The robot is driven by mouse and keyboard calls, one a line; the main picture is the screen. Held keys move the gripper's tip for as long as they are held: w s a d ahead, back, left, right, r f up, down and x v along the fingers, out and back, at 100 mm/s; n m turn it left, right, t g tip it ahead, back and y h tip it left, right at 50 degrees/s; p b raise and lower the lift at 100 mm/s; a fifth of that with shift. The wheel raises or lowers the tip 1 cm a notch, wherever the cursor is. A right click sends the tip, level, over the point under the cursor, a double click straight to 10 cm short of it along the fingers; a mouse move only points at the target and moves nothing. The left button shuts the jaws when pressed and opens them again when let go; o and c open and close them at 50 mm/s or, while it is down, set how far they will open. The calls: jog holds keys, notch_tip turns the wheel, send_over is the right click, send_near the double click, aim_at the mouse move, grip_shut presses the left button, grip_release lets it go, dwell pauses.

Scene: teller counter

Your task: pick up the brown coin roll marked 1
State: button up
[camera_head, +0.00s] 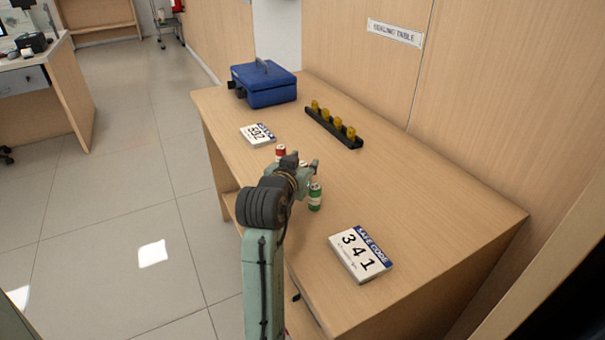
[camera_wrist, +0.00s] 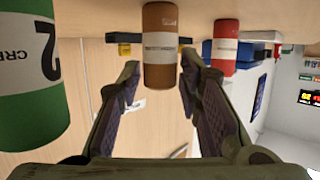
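The brown coin roll (camera_wrist: 160,20) is ahead of my gripper in the wrist view, where the picture is upside down. Its pale label is too small to read, so I see no clear 1. My gripper (camera_wrist: 161,72) is open, with one finger on each side of the roll's picture outline and gaps on both sides. I cannot tell whether the roll is between the fingertips or just beyond them. In the head view my gripper (camera_head: 302,164) is low over the table and largely hides the brown roll.
A green roll marked 2 (camera_wrist: 30,124) stands close on one side, a red roll (camera_wrist: 223,30) on the other. The wooden table (camera_head: 430,215) also holds a 341 card block (camera_head: 360,254), another number block (camera_head: 257,135), a black rack (camera_head: 325,128) and a blue box (camera_head: 268,87).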

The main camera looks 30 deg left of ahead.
grip_shut()
jog(key=shift+r, duration=0.15)
dwell(0.4)
